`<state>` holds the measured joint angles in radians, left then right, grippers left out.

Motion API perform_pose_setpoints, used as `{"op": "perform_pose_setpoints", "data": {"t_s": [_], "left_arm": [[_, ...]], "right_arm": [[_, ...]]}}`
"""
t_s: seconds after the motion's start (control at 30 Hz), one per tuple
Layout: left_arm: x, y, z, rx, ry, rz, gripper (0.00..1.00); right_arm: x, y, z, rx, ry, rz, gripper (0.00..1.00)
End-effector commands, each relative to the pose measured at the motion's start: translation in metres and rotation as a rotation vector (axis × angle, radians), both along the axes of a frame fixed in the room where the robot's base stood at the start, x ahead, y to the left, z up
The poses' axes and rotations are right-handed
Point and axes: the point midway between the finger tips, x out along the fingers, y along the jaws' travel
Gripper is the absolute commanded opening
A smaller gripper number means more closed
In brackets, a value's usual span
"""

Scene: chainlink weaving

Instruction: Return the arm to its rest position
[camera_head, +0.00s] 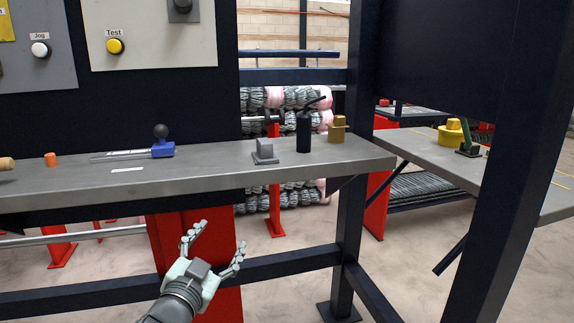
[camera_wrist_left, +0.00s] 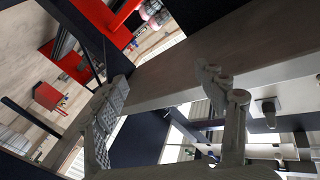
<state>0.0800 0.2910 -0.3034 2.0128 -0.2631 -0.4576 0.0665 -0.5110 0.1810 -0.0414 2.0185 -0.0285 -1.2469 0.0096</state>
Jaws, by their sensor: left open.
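My left gripper (camera_head: 216,243) is low in the head view, in front of and below the front edge of the grey workbench (camera_head: 215,178). Its fingers are spread open and nothing is between them. In the left wrist view the two fingers of the gripper (camera_wrist_left: 168,100) stand apart, with the bench edge (camera_wrist_left: 190,62) behind them. My right gripper is in neither view.
On the bench are a blue-handled tool (camera_head: 162,149), an orange piece (camera_head: 50,159), a grey block (camera_head: 264,152), a black canister (camera_head: 304,132) and a brass-coloured part (camera_head: 338,131). A red support (camera_head: 165,240) and a dark frame post (camera_head: 347,230) stand nearby.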

Motion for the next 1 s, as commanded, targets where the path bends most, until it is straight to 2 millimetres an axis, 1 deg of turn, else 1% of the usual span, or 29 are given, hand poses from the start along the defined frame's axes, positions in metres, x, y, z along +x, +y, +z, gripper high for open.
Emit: {"op": "perform_pose_setpoints", "data": {"t_s": [0.03, 0.07, 0.1, 0.17, 0.2, 0.27, 0.3, 0.37, 0.4, 0.47, 0.5, 0.57, 0.6, 0.7, 0.73, 0.8, 0.83, 0.9, 1.0], "left_arm": [[-0.009, 0.014, -0.039, -0.013, 0.105, 0.043, 0.71], [-0.015, 0.022, -0.06, -0.02, 0.164, 0.068, 0.71], [-0.025, 0.032, -0.088, -0.028, 0.241, 0.099, 0.71], [-0.043, 0.047, -0.128, -0.038, 0.356, 0.145, 0.71], [-0.058, 0.056, -0.154, -0.044, 0.433, 0.176, 0.71], [-0.082, 0.069, -0.191, -0.053, 0.547, 0.218, 0.71], [-0.1, 0.077, -0.214, -0.057, 0.624, 0.245, 0.71], [-0.13, 0.088, -0.248, -0.064, 0.738, 0.285, 0.71], [-0.152, 0.095, -0.268, -0.066, 0.811, 0.311, 0.71], [-0.186, 0.104, -0.295, -0.071, 0.92, 0.346, 0.71], [-0.208, 0.109, -0.311, -0.072, 0.988, 0.368, 0.71], [-0.238, 0.116, -0.33, -0.077, 1.079, 0.395, 0.71], [-0.257, 0.119, -0.34, -0.077, 1.131, 0.411, 0.71], [-0.293, 0.125, -0.358, -0.08, 1.232, 0.442, 0.71], [-0.301, 0.126, -0.361, -0.081, 1.253, 0.448, 0.71], [-0.314, 0.128, -0.366, -0.081, 1.288, 0.457, 0.71], [-0.317, 0.128, -0.367, -0.081, 1.297, 0.46, 0.71], [-0.321, 0.129, -0.368, -0.081, 1.308, 0.464, 0.71], [-0.321, 0.129, -0.369, -0.081, 1.308, 0.464, 0.71]], "right_arm": [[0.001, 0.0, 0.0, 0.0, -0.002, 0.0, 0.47], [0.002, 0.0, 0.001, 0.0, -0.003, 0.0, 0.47], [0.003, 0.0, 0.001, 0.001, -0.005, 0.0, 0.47], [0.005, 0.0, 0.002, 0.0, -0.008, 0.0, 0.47], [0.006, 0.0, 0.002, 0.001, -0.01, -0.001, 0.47], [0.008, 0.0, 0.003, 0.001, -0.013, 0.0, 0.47], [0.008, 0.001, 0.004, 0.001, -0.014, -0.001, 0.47], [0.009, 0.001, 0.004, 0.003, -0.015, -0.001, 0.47], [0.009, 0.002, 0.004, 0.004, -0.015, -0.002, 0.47], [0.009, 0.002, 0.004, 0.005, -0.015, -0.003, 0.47], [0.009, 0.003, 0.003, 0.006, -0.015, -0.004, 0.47], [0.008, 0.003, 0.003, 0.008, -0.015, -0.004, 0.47], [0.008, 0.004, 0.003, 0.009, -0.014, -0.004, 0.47], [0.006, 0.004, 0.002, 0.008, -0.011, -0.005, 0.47], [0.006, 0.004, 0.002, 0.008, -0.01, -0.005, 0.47], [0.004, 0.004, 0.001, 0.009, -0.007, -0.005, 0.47], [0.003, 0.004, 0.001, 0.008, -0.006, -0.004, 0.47], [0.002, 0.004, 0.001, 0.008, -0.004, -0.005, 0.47], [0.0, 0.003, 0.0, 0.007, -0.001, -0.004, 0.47]]}}
